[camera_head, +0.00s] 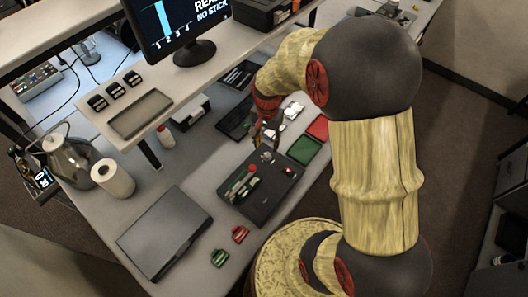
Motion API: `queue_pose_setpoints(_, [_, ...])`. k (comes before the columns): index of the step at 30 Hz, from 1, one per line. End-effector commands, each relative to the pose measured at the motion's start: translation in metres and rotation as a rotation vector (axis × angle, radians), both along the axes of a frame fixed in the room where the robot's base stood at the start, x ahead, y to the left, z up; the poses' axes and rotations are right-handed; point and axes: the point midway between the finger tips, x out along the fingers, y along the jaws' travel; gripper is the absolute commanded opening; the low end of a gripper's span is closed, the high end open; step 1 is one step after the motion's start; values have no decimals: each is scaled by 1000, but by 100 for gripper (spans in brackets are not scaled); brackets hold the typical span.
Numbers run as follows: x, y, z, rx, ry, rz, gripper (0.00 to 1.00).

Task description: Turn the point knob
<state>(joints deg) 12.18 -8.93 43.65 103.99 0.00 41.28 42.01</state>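My arm reaches over the bench from the right, and my gripper (266,135) points down at the back edge of a dark flat case or panel (264,204). The gripper is small and partly hidden by its own wrist; I cannot tell whether its fingers are open or shut. A small round light part (267,157) shows on the panel just below the fingertips; I cannot tell whether it is the point knob or whether the gripper touches it. Green and red tool-like items lie on the panel's left side.
A closed grey laptop-like case (164,233) lies at front left, with red (240,233) and green (219,257) small items beside it. Red (318,127) and green (304,150) trays lie right of the panel. A monitor (180,25) stands on the raised shelf behind.

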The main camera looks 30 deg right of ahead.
Motion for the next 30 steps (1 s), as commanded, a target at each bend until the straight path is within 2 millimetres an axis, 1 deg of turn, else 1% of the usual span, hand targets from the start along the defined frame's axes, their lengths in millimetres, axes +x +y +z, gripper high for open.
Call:
queue_pose_setpoints(1, [-1,0,-9,0,3,1,39])
queue_pose_setpoints(6, [-1,0,-36,1,3,2,39])
queue_pose_setpoints(12, [-1,0,-59,0,1,2,39])
queue_pose_setpoints(16, [-1,0,-65,0,1,3,39])
queue_pose_setpoints(24, [0,0,-66,0,0,3,39])
queue_pose_setpoints(30, [0,0,-66,0,0,3,28])
